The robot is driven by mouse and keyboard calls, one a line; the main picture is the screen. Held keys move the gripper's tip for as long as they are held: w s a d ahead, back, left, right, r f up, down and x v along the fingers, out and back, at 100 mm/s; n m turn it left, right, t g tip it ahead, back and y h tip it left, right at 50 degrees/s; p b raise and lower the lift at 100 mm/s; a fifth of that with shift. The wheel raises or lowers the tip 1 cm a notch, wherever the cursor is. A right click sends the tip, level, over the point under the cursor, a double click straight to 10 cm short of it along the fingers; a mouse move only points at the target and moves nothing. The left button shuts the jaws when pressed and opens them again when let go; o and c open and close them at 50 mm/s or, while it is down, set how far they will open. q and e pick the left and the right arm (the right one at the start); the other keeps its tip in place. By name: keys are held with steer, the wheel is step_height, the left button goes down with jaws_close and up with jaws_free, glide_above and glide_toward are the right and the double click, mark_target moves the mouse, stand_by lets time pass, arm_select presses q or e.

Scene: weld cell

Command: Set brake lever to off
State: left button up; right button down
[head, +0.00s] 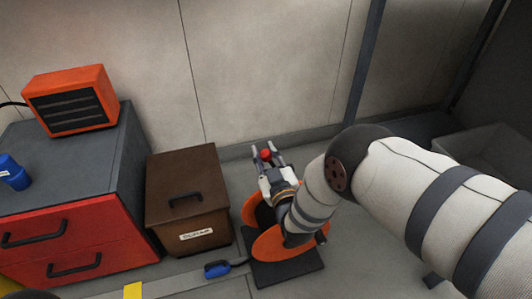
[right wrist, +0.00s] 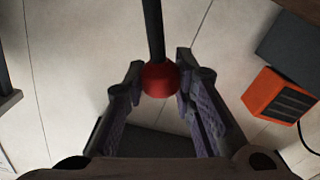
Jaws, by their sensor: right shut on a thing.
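The brake lever shows as a red ball knob (right wrist: 160,79) on a thin black rod (right wrist: 153,30) in the right wrist view. In the head view only the red knob (head: 266,154) shows clearly; the rod is hidden. My right gripper (head: 267,150) has its fingers on either side of the knob and is shut on it; it also shows in the right wrist view (right wrist: 158,85). An orange round-sided unit (head: 270,245) on a dark base plate (head: 290,272) stands below my right wrist, partly covered by it. I cannot read any off mark. My left gripper is out of view.
A brown lidded box (head: 185,170) with a label stands left of the orange unit. Further left, a red-drawer cabinet (head: 70,235) carries an orange heater-like box (head: 70,100) and a blue object (head: 14,172). A blue-handled item (head: 217,270) lies low in front. The wall is close behind.

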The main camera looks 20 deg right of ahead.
steer(key=shift+s+a+f, duration=0.1)
steer(key=shift+s+f, duration=0.05)
steer(key=shift+f, duration=0.25)
steer(key=c, duration=1.3)
jaws_free()
steer(key=shift+r, duration=0.1)
steer(key=s, duration=1.2)
steer(key=shift+d, duration=0.2)
steer(key=shift+w, duration=0.1)
